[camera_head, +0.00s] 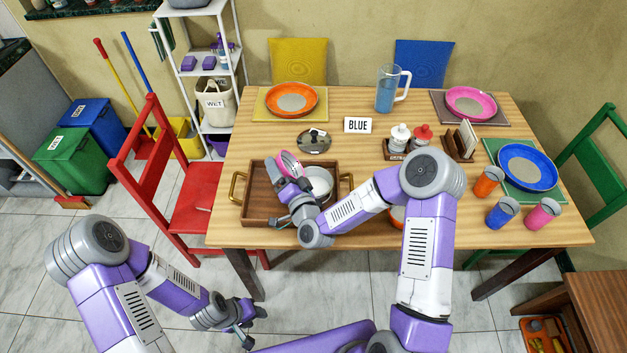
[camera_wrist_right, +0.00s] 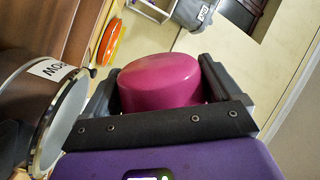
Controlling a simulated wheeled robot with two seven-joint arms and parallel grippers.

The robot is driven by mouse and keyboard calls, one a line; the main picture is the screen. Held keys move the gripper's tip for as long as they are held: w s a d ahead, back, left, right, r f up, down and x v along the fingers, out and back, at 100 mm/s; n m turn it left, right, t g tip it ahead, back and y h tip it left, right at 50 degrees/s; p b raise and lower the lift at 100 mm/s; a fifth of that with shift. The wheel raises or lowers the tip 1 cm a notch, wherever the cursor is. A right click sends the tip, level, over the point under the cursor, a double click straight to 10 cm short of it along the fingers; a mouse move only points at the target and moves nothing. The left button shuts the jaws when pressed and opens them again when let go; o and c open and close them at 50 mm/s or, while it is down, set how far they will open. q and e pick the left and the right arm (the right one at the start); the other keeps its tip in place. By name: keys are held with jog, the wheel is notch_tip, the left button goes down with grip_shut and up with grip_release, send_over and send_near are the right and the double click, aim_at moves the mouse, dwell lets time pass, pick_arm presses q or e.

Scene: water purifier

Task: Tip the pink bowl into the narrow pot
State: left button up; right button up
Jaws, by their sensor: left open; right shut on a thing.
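The pink bowl (camera_head: 288,162) is held by my right gripper (camera_head: 290,190) above the left part of the wooden tray. In the right wrist view the pink bowl (camera_wrist_right: 160,82) sits between the two dark fingers. It looks tilted in the head view; its contents are not visible. The pot (camera_head: 319,181) stands in the tray just right of the gripper, partly covered by it. In the right wrist view the pot (camera_wrist_right: 22,85) is at the left edge, with a partly visible label ending in "ROW". My left gripper (camera_head: 248,318) is open and empty, low in front of the table.
The brown tray (camera_head: 256,213) has brass handles. A dark lid (camera_head: 314,141) lies behind it, near a "BLUE" sign (camera_head: 358,125). Plates, a pitcher (camera_head: 388,90), shakers and cups (camera_head: 502,211) stand farther back and right. A red chair (camera_head: 190,190) stands left of the table.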

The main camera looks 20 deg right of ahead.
aim_at(296, 174)
jog(key=shift+d+r+m+p, duration=0.25)
jog(key=shift+r+m+p, duration=0.25)
jog(key=shift+m, duration=0.6)
dwell(0.4)
jog(key=shift+d+f+m+t+b, duration=0.3)
jog(key=shift+f+m+b, duration=0.1)
jog(key=shift+m, duration=0.6)
dwell(0.4)
jog(key=shift+d+r+m+b, duration=0.3)
jog(key=shift+d+m, duration=0.6)
jog(key=shift+d, duration=0.05)
dwell(0.4)
jog(key=shift+d+r+m+t+h+b, duration=0.2)
jog(key=shift+d+m+b, duration=0.05)
jog(key=shift+m, duration=0.35)
jog(key=shift+d+r+m+t+h+b, duration=0.15)
jog(key=shift+d+m+t+h+b, duration=0.1)
jog(key=shift+m, duration=0.35)
dwell(0.6)
